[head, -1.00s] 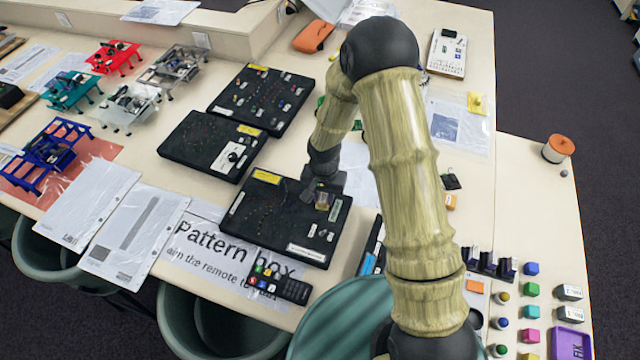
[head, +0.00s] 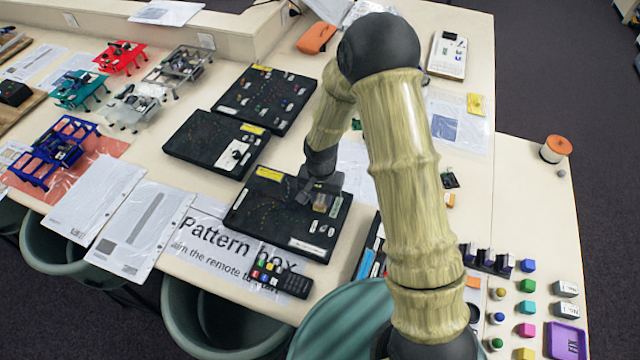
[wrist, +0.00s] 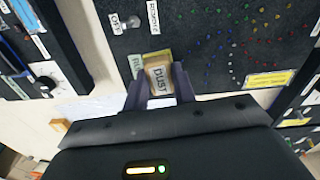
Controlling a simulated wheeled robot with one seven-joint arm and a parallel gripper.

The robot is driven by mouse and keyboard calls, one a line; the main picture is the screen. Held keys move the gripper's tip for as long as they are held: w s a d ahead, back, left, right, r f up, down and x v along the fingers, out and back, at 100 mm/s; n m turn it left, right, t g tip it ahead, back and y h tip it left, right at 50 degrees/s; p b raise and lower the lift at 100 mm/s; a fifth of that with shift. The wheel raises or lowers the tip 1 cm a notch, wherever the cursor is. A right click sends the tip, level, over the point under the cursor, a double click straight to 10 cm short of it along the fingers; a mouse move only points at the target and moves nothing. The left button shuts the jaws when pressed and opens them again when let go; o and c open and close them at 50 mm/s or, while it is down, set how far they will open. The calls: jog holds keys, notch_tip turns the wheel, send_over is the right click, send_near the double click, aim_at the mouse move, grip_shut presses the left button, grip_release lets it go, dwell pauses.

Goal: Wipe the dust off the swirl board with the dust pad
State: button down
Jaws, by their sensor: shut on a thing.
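The nearest black board (head: 262,222), with small coloured dots, a yellow label and white labels, lies on the table; I take it as the swirl board. In the wrist view the board (wrist: 215,62) shows curved rows of coloured dots and some pale ones; I cannot tell which marks are dust. My gripper (head: 322,200) is over the board's right part. In the wrist view my gripper (wrist: 157,80) is shut on the tan dust pad (wrist: 159,79), marked "DUST". The pad's underside is hidden, so I cannot tell whether it touches the board.
Two more black boards (head: 205,148) (head: 262,85) lie behind. A remote (head: 280,280) lies on the "Pattern box" sheet (head: 205,250) in front. Small robots stand at left. Coloured blocks (head: 527,287) and a purple tray (head: 567,338) are at right. My arm hides part of the table.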

notch_tip(320, 180, up, 4)
jog(key=shift+a+f+p, duration=0.15)
jog(key=shift+f+p, duration=0.1)
jog(key=shift+p, duration=0.75)
jog(key=shift+s+r+p, duration=0.15)
jog(key=shift+r+p, duration=0.4)
jog(key=shift+r, duration=0.3)
